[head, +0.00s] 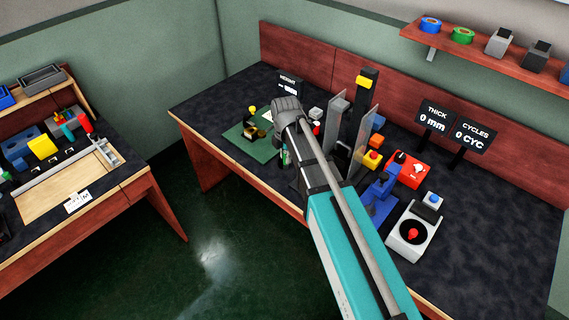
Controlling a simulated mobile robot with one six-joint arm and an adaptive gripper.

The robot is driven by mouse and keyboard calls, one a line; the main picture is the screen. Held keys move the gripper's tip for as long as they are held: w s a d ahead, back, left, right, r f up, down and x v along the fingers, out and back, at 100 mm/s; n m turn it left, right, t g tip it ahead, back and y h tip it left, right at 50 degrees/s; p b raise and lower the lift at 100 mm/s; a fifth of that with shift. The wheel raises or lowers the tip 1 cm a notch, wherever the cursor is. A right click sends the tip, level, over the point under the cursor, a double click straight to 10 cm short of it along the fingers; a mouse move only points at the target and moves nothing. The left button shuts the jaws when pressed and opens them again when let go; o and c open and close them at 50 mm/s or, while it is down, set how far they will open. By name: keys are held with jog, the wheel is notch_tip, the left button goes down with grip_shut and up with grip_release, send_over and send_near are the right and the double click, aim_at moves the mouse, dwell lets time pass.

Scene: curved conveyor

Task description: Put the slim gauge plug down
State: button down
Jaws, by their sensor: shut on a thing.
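My arm reaches over the dark workbench (225,103), and its wrist hides much of my gripper (286,150). The gripper hangs near the bench's front edge, just right of a green mat (243,138). It is shut on a slim piece, taken to be the slim gauge plug; only a small greenish and dark bit shows below the wrist. I cannot tell whether the plug touches the bench. A dark and brass-coloured fixture with a yellow knob (252,110) stands on the mat.
Display signs (434,117) stand behind. A second bench (75,190) is at left.

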jog(key=w+a+f+b, duration=0.1)
jog(key=w+f+b, duration=0.8)
jog(key=w, duration=0.4)
jog(key=shift+a, duration=0.4)
jog(key=shift+w+f, duration=0.1)
jog(key=shift+w+f+b, duration=0.35)
jog(key=shift+f+b, duration=0.15)
jog(key=shift+b, duration=0.1)
jog(key=shift+f+b, duration=1.4)
jog(key=shift+f, duration=0.05)
jog(key=shift+f, duration=0.1)
jog(key=c, duration=0.5)
grip_release()
jog(key=shift+c, duration=0.2)
